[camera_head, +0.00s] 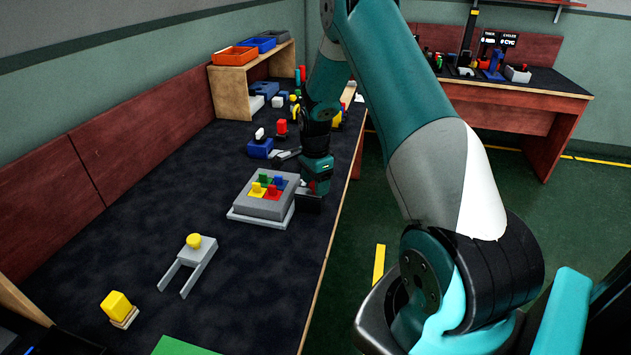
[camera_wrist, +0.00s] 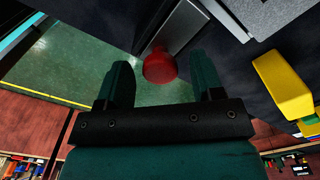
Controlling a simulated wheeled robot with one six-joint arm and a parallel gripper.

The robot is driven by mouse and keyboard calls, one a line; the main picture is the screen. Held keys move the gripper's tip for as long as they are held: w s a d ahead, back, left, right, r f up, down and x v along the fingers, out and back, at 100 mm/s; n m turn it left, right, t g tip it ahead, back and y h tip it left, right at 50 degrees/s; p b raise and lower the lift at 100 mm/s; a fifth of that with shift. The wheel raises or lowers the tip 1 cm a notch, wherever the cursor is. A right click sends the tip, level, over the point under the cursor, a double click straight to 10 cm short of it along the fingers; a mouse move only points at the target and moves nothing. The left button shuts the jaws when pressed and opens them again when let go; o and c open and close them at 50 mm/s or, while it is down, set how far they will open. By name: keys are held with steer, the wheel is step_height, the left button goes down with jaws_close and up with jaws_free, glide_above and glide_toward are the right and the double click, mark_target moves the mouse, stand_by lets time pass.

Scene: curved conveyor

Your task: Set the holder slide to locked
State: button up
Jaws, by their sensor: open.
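In the wrist view, my gripper (camera_wrist: 162,72) has its two dark teal fingers spread apart. A round red knob (camera_wrist: 158,66) shows between the fingertips, with visible gaps to both fingers. It sits at the end of a grey bar or plate (camera_wrist: 188,24), which I take to be the holder slide; I cannot tell its position. In the head view, my gripper (camera_head: 317,178) is low over the right edge of the table, beside the grey block with coloured pegs (camera_head: 267,207).
A grey fork-shaped piece with a yellow knob (camera_head: 187,265) and a yellow block on a small base (camera_head: 118,308) lie nearer on the dark table. A blue fixture (camera_head: 259,149) stands behind the peg block. A wooden shelf with bins (camera_head: 252,75) is at the back.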

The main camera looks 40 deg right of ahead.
mark_target(303, 191)
steer(key=shift+c, duration=0.2)
jaws_close()
steer(key=shift+w+a+r, duration=0.1)
steer(key=shift+w+a, duration=0.35)
steer(key=shift+w, duration=0.3)
steer(key=shift+w+a, duration=0.4)
steer(key=shift+w, duration=0.35)
steer(key=shift+o, duration=0.2)
jaws_free()
steer(key=shift+a, duration=0.1)
